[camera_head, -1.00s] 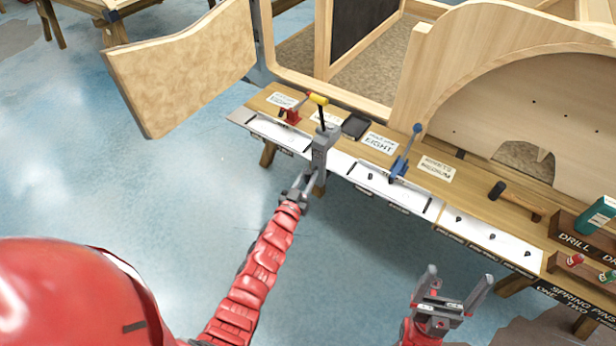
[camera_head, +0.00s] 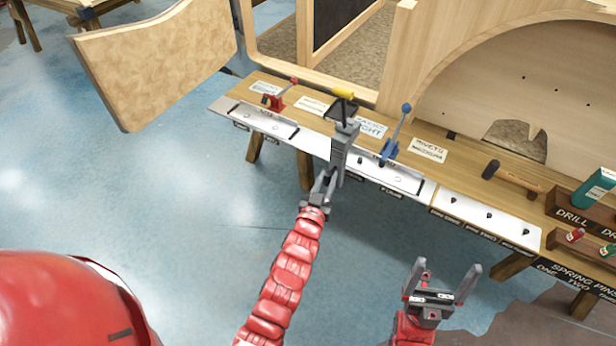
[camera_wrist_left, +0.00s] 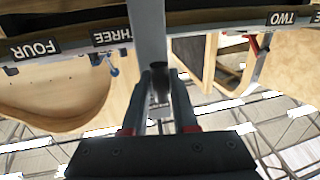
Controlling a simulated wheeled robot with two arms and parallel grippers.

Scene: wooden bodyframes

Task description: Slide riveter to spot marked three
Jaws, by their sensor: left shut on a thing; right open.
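A grey lever tool with a yellow grip (camera_head: 343,93), which looks like the riveter, stands about upright at the front edge of the workbench. My left gripper (camera_head: 330,178) is shut on its grey body (camera_head: 345,148). In the left wrist view the grey body (camera_wrist_left: 147,35) rises between the fingers (camera_wrist_left: 159,100), between the THREE label (camera_wrist_left: 113,35) and the TWO label (camera_wrist_left: 281,19), closer to THREE. The FOUR label (camera_wrist_left: 35,49) is farther left there. I cannot tell whether its base touches the bench. My right gripper (camera_head: 440,285) is open and empty in front of the bench.
A blue-handled tool (camera_head: 392,145) stands close right of the held tool, and a red one (camera_head: 275,100) farther left. White metal strips (camera_head: 285,130) run along the bench front. A hammer (camera_head: 515,178) and drill rack (camera_head: 580,212) lie right. The floor in front is clear.

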